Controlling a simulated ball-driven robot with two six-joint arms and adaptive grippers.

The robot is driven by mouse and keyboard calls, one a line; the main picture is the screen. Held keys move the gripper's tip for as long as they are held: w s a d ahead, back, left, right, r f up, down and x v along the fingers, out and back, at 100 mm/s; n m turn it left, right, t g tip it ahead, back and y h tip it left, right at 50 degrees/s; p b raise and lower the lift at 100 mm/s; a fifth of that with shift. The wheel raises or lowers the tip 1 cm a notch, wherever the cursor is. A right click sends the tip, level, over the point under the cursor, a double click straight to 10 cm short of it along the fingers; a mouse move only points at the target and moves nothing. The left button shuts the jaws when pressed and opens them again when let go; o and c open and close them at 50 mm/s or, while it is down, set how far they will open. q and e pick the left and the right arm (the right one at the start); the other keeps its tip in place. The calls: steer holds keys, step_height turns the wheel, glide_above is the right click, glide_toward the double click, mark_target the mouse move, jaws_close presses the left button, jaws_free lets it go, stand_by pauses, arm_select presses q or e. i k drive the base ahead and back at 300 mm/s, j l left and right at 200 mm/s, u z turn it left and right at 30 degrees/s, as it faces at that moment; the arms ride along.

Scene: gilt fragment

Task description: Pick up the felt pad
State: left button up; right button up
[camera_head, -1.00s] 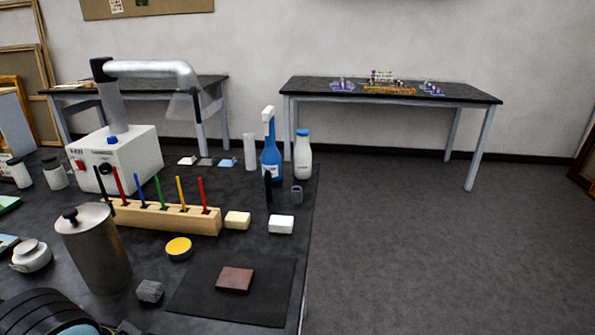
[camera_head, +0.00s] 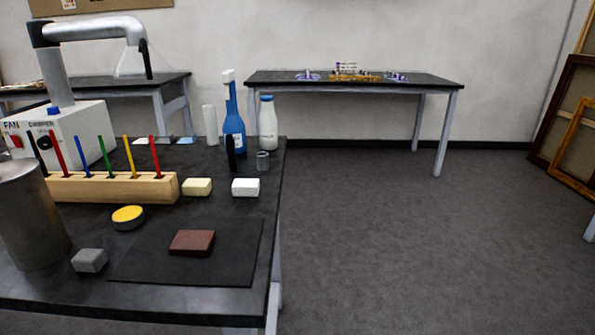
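I cannot tell for sure which thing is the felt pad. A flat black mat (camera_head: 150,265) lies at the front right of the near dark table (camera_head: 60,285). A reddish-brown block (camera_head: 192,242) lies on this mat. A small grey block (camera_head: 90,260) sits just left of the mat. A pale yellow block (camera_head: 197,187) and a white block (camera_head: 245,187) lie farther back. Small flat pieces, one of them light blue (camera_head: 186,140), lie near the far edge. Neither of my grippers is in view.
A metal canister (camera_head: 32,220), a wooden rack (camera_head: 110,188) of coloured sticks, a yellow-topped round tin (camera_head: 127,217), a blue spray bottle (camera_head: 234,125) and a white bottle (camera_head: 268,125) stand on the near table. A second table (camera_head: 350,82) stands behind. The floor (camera_head: 400,240) at right is open.

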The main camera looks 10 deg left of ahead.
mark_target(87, 259)
steer(key=u, duration=1.6)
